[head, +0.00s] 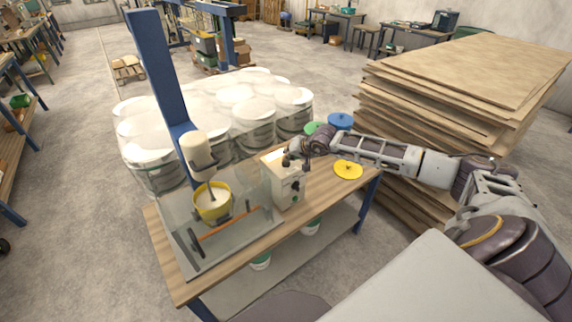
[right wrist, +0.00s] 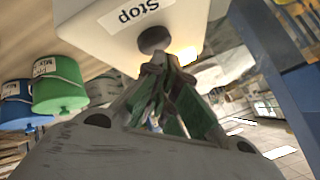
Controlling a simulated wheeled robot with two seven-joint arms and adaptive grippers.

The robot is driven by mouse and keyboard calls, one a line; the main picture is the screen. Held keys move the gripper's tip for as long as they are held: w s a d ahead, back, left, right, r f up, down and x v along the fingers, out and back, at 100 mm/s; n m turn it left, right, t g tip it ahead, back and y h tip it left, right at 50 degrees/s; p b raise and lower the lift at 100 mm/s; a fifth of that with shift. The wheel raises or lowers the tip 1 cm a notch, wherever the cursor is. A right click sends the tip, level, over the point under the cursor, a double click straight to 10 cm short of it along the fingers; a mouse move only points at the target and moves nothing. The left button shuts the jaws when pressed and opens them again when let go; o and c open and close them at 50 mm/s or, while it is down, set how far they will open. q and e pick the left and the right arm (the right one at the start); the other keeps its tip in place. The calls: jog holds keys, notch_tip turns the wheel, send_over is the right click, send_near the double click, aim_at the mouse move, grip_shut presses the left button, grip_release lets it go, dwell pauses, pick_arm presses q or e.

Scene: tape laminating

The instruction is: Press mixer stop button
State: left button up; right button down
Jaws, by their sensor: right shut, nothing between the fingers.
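The mixer (head: 197,152) stands on a blue post over a yellow bucket (head: 212,203) of white material. Its light control box (head: 286,192) is on the wooden table to the right, with a green knob or button low on its front. My right gripper (head: 292,162) is shut and empty. Its fingertips (right wrist: 160,66) are right by the stop button; I cannot tell whether they touch it. My left gripper is not in view.
Clear-walled shielding surrounds the yellow bucket. White drums (head: 252,116) stand behind the table. A tall stack of boards (head: 455,80) is close to my right arm.

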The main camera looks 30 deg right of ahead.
jog(key=shift+f+b, duration=0.45)
jog(key=shift+b, duration=0.15)
dwell(1.4)
dwell(0.4)
jog(key=shift+r, duration=0.85)
jog(key=shift+r, duration=0.1)
jog(key=shift+r+p, duration=1)
jog(key=shift+r, duration=1.45)
